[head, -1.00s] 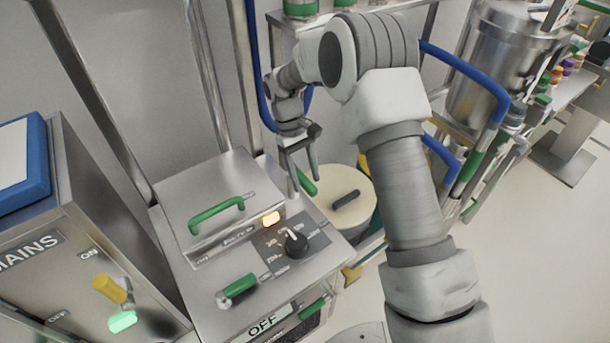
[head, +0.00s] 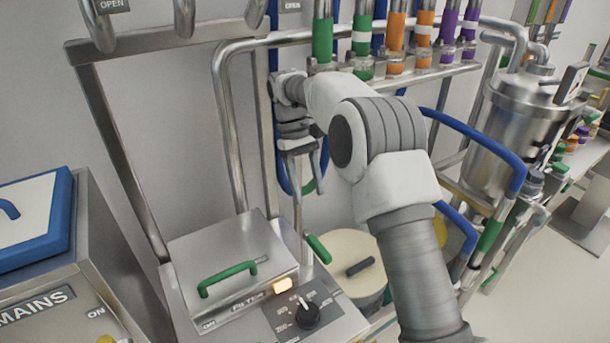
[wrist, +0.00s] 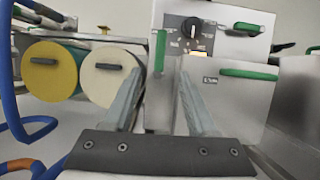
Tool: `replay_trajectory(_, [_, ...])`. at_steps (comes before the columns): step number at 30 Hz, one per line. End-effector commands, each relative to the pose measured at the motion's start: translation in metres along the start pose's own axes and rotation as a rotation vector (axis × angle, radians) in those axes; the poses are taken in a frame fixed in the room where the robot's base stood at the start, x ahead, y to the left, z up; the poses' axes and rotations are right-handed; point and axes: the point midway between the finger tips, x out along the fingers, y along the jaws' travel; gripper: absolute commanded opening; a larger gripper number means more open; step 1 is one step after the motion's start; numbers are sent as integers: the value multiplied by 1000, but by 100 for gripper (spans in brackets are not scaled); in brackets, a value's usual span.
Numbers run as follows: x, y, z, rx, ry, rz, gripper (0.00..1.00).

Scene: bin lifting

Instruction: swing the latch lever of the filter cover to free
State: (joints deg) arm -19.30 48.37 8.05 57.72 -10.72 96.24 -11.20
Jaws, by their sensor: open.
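The filter cover (head: 215,250) is a steel lid with a green handle (head: 228,278), at the lower left of the head view. It appears shut. It also shows in the wrist view (wrist: 225,110), with its label. The latch lever (head: 318,248) has a green grip and stands at the cover's right side, leaning to the upper left. In the wrist view the lever (wrist: 160,50) stands upright between my fingers' lines. My gripper (head: 308,182) is open and empty, above the lever and apart from it. Its fingers also show in the wrist view (wrist: 161,78).
A dark rotary knob (head: 307,314) and a lit amber lamp (head: 282,285) sit on the panel before the cover. A cream round drum (head: 345,270) stands right of the lever. Blue hoses and a steel pipe frame (head: 233,130) lie behind my gripper. The mains box (head: 50,300) is at left.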

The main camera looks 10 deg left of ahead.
Motion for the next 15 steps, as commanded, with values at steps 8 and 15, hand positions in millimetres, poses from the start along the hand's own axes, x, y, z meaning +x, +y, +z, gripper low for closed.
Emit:
replay_trajectory(8, [-25,0,0,0,1,1,57])
replay_trajectory(15, [-29,0,0,0,0,0,57])
